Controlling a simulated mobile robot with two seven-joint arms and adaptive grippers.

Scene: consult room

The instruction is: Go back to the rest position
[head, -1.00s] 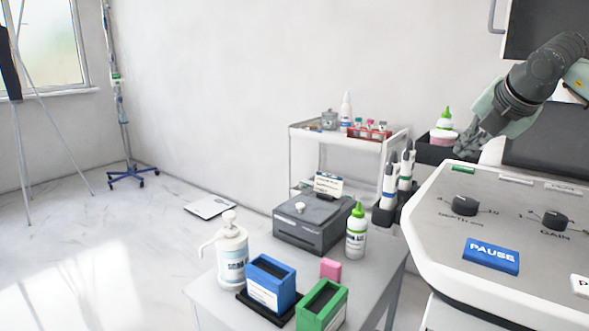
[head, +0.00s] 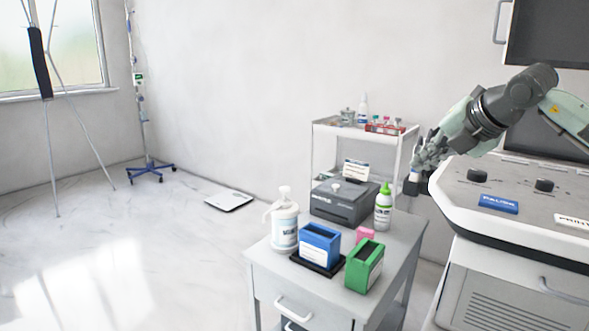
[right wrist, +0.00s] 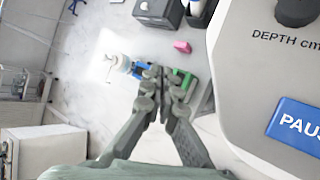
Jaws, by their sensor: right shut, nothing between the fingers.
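My right gripper (head: 430,150) comes in from the right in the head view, at the left edge of the console (head: 465,185). In the right wrist view its two fingers (right wrist: 160,80) meet at the tips, shut with nothing between them. The console panel fills the right of that view, close beside the fingers. My left gripper shows in neither view.
A grey cart (head: 265,275) holds a pump bottle (head: 285,225), a blue box (head: 319,247), a green box (head: 364,266), a green-capped bottle (head: 383,212) and a dark device (head: 335,205). A white trolley (head: 322,150) stands behind. The floor (head: 120,250) at left is open.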

